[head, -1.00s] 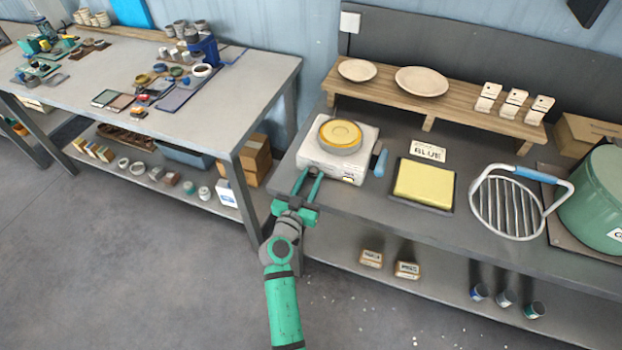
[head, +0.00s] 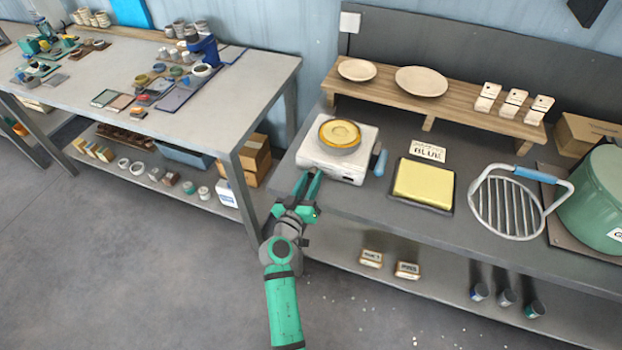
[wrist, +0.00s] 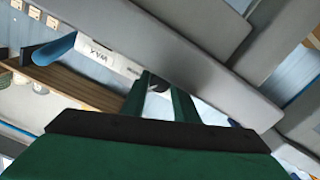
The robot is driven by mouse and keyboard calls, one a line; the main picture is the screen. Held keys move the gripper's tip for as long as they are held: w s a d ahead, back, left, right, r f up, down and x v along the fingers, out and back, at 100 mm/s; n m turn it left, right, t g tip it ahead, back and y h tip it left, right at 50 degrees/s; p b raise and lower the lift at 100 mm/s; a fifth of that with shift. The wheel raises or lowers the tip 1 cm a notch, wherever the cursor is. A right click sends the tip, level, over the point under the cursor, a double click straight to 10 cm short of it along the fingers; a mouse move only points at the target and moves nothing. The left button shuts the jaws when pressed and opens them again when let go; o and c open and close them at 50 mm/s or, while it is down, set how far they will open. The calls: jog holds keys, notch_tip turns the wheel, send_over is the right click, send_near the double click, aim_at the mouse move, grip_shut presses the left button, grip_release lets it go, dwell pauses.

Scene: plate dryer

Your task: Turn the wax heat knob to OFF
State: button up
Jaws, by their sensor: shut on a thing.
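The wax heater is a white box (head: 335,166) at the left end of the right-hand bench, with a round pan of yellow wax (head: 340,132) on top. My gripper (head: 308,180) is at the heater's front left, its green fingers drawn together and pointing at the front face. In the wrist view the heater's white front (wrist: 115,57) carries a WAX label. There the fingertips (wrist: 158,86) close around a small dark and pale part, the wax heat knob (wrist: 157,84), mostly hidden between them. Its pointer and the OFF mark cannot be read.
A blue-handled tool (head: 379,162) is at the heater's right. A yellow block on a dark tray (head: 423,184), a wire rack (head: 508,208) and a green pot (head: 600,200) stand farther right. A wooden shelf (head: 440,110) runs behind.

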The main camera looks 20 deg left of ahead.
jog(key=o, duration=1.1)
jog(key=shift+c, duration=0.2)
jog(key=m, duration=0.4)
jog(key=shift+a+m, duration=0.1)
jog(key=shift+m, duration=0.2)
jog(key=s, duration=1)
jog(key=s+d+f+n+g+y, duration=0.1)
jog(key=s+d+f, duration=0.4)
jog(key=s, duration=0.3)
jog(key=s+d+f+n+g+y, duration=0.1)
jog(key=s+d+f+n+g, duration=0.1)
jog(key=s+d+f, duration=0.3)
jog(key=shift+s+d+g+y, duration=0.3)
jog(key=shift+s+d, duration=1)
jog(key=shift+s, duration=0.85)
jog(key=shift+f, duration=0.1)
